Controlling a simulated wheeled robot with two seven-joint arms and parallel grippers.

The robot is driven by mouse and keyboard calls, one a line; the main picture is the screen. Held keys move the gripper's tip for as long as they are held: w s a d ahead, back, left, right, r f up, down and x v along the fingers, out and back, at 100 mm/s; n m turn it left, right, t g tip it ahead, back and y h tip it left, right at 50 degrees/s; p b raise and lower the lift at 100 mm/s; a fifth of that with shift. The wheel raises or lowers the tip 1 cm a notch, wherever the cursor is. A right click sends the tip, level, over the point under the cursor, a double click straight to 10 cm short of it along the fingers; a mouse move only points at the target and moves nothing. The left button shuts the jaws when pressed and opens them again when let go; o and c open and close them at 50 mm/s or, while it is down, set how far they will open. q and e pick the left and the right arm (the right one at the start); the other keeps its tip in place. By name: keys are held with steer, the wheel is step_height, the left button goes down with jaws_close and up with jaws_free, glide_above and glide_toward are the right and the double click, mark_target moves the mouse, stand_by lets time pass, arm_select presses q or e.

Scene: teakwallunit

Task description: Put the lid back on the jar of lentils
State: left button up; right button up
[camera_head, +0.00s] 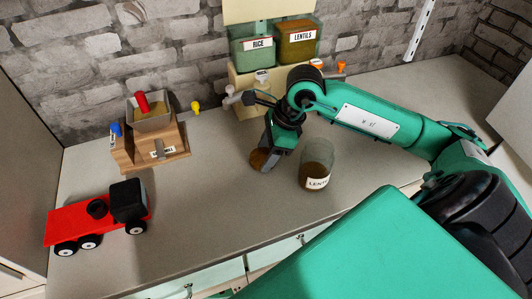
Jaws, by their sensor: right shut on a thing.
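The jar of lentils (316,170) stands upright on the worktop, a clear glass jar with brown contents and a white label partly reading "LENTI". No lid shows on its top. My right gripper (268,163) points down just left of the jar, apart from it. It is shut on a round brown thing that looks like the lid (257,160), partly hidden behind the fingers. I cannot tell whether the lid touches the worktop. My left gripper is not in view.
Dispensers labelled rice (257,50) and lentils (298,45) stand at the back wall, with coloured knobs below. A wooden mill (170,137) stands back left, a red toy truck (85,222) front left. The worktop (205,210) between truck and jar is clear.

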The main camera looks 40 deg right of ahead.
step_height(320, 180, up, 20)
steer(key=shift+f, duration=0.25)
stand_by(0.3)
stand_by(0.3)
